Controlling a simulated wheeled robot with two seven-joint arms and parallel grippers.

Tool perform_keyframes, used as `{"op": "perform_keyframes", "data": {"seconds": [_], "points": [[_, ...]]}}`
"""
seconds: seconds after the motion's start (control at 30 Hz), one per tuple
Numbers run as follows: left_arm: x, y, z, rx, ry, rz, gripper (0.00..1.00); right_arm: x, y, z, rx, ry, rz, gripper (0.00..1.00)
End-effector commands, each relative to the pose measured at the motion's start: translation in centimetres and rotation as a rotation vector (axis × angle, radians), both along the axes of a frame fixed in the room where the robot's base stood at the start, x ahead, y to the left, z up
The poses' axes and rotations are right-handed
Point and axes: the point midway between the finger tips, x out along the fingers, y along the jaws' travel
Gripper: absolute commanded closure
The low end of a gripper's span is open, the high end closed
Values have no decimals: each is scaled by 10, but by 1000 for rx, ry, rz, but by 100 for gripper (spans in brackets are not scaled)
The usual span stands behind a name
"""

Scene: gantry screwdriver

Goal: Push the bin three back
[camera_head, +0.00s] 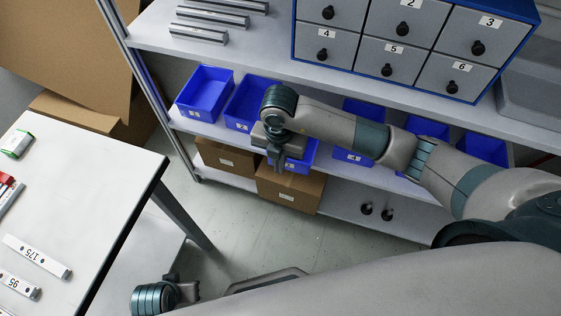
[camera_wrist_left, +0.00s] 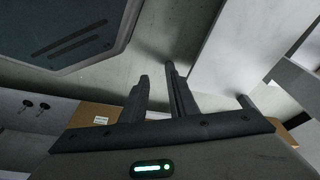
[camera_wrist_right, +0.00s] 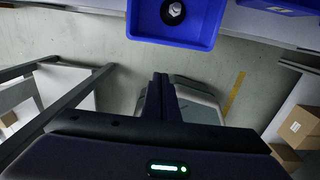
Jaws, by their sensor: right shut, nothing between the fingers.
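Bin three, a blue open bin (camera_head: 307,153), is on the middle shelf, partly hidden behind my right gripper (camera_head: 277,166). Its front stands further forward than the neighbouring bins, at about the shelf's front edge. In the right wrist view a blue bin (camera_wrist_right: 206,32), apparently this one, holds a dark round part with a metal nut (camera_wrist_right: 174,10). My right gripper's closed, empty fingers (camera_wrist_right: 161,78) point down in front of it; I cannot tell whether they touch. My left gripper (camera_head: 185,289) is low near the white table, with its fingers (camera_wrist_left: 157,75) apart and empty.
Other blue bins (camera_head: 204,92) stand on both sides along the shelf (camera_head: 185,122). Cardboard boxes (camera_head: 290,190) sit on the shelf below. A numbered drawer cabinet (camera_head: 345,50) stands above. A white table (camera_head: 90,190) is at left; floor (camera_head: 270,235) between is clear.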

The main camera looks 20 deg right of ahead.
Motion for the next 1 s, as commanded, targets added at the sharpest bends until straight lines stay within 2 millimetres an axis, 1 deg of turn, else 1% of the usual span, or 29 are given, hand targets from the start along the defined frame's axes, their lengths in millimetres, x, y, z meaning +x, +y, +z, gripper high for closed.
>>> {"op": "perform_keyframes", "data": {"seconds": [0.27, 0.5, 0.53, 0.6, 0.73, 0.83, 1.0], "points": [[-3, 0, 2, 1, 6, 0, 73, -1, 0, -43, -1, 2, -1, 100], [-2, 0, 13, 1, -2, 0, 73, -1, 0, -86, -2, 3, -1, 100], [-2, 0, 16, 0, -3, 0, 73, 2, -1, -88, 0, 0, -2, 100], [-1, 0, 19, -1, -9, 0, 73, 13, -9, -85, -2, -2, -2, 100], [-2, 0, 14, 0, -3, 1, 73, 24, -17, -85, -1, -1, -1, 100], [-3, 1, 10, 1, 1, 1, 73, 30, -20, -85, 0, -1, -1, 100], [-4, 1, 6, 2, 5, 1, 73, 33, -22, -85, 1, -1, 1, 100]]}}
